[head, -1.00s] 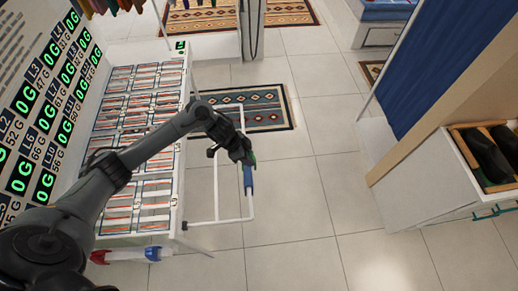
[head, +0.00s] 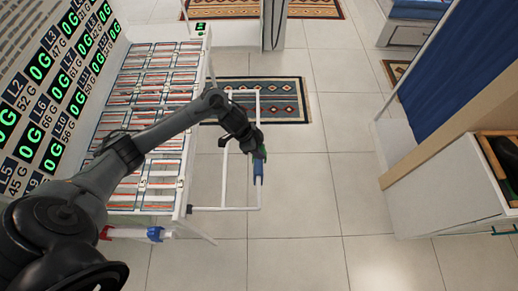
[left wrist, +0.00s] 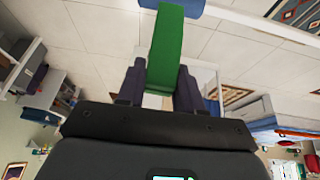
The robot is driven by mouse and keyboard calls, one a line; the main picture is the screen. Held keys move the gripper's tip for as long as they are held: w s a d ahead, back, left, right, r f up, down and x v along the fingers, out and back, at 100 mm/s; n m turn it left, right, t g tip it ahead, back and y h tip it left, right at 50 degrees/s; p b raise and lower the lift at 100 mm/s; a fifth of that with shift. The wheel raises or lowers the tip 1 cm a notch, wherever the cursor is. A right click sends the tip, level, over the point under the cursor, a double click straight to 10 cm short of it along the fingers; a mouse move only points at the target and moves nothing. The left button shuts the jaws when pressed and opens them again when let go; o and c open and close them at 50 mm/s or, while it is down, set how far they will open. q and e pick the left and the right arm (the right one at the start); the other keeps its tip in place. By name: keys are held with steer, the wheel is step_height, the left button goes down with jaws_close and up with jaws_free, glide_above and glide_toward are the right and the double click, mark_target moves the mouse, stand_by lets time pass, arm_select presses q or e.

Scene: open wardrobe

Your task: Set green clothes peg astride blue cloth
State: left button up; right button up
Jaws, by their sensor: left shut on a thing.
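The green clothes peg (head: 263,151) is in my left gripper (head: 258,146). In the left wrist view the peg (left wrist: 166,42) sticks out from between the two dark fingers of the gripper (left wrist: 161,68), which are shut on it. The blue cloth (head: 259,169) hangs on the outer bar of a white rail frame. It also shows at the top edge of the left wrist view (left wrist: 184,6), by the peg's far end. I cannot tell whether the peg touches or straddles the cloth. My right gripper is in neither view.
The white rail frame (head: 225,209) juts out from a white rack of slotted trays (head: 157,120). A red and blue roll (head: 155,234) lies along the rack's lower end. A white drawer cabinet (head: 440,200) and blue curtain (head: 465,60) stand at right. Tiled floor between is clear.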

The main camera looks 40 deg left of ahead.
arm_select(q)
steer(key=shift+f+b, duration=1.2)
steer(key=shift+f, duration=0.1)
steer(key=shift+f+b, duration=1.1)
steer(key=shift+f, duration=1.2)
steer(key=o, duration=1.1)
steer(key=shift+p+v, duration=0.85)
steer(key=shift+v, duration=4.55)
